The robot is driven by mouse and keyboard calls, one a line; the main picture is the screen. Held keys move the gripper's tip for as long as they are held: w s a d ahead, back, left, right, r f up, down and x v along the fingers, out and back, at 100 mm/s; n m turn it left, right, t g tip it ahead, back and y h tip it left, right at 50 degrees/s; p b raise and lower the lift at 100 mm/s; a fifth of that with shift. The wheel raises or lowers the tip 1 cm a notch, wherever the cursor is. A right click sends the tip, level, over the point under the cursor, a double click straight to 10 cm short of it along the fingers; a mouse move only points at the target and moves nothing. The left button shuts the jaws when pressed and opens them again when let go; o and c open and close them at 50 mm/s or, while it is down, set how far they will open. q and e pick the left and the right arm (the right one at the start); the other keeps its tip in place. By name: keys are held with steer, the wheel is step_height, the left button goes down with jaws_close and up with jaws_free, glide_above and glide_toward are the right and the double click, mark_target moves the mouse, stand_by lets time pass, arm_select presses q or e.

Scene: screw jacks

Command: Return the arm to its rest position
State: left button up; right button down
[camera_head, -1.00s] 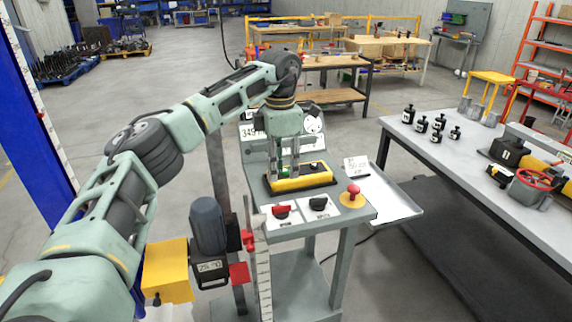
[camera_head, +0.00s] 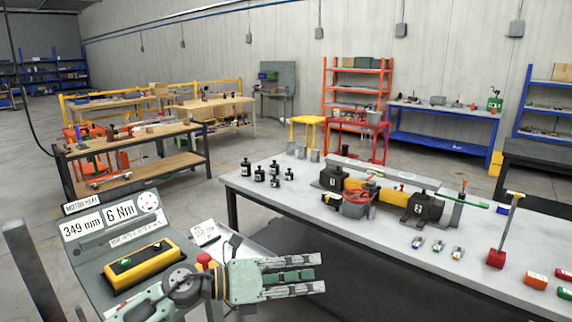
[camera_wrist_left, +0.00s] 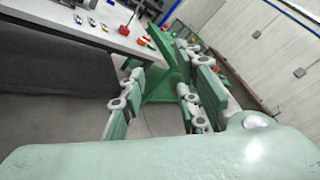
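My left gripper (camera_head: 318,274) reaches in from the lower left at the bottom middle of the head view. Its grey-green fingers point right and are spread apart with nothing between them. The left wrist view also shows the spread fingers, empty, with the workbench beyond them. The gripper is in front of and right of the control console (camera_head: 90,262), clear of its yellow button box (camera_head: 142,267). Part of the console's right side, with a red knob, is covered by my arm. The right gripper is not in view.
A long grey workbench (camera_head: 400,226) stands behind and right of the gripper, bearing black weights (camera_head: 259,174), a screw-jack assembly (camera_head: 357,200) and a red-based stand (camera_head: 496,258). A console display reads 349 mm and 6 Nm. Shelves and open floor lie beyond.

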arm_select(q)
steer(key=w+a+r+n+t+y, duration=0.15)
steer(key=a+n+t+y, duration=0.55)
steer(key=n+t, duration=1.05)
steer(key=s+a+f+n+g+y, duration=0.45)
steer(key=a+f+n, duration=0.25)
steer(key=f+n, duration=0.2)
steer(key=s+a+f+n+g+y, duration=0.4)
steer(key=s+a+f+n+y, duration=0.1)
steer(key=a+f+n, duration=0.3)
steer(key=s+a+f+n+g, duration=0.1)
steer(key=s+f+n+g, duration=0.35)
steer(key=s, duration=0.75)
steer(key=s+a+f+n+g, duration=0.1)
steer(key=s+f+g, duration=0.5)
steer(key=s, duration=0.5)
step_height(320, 180, down, 27)
steer(key=s, duration=0.3)
steer(key=s+a+f+g, duration=0.2)
steer(key=s+a+f, duration=0.1)
steer(key=s+f, duration=1.3)
steer(key=shift+s+f, duration=0.35)
steer(key=shift+s, duration=0.05)
steer(key=shift+a, duration=0.1)
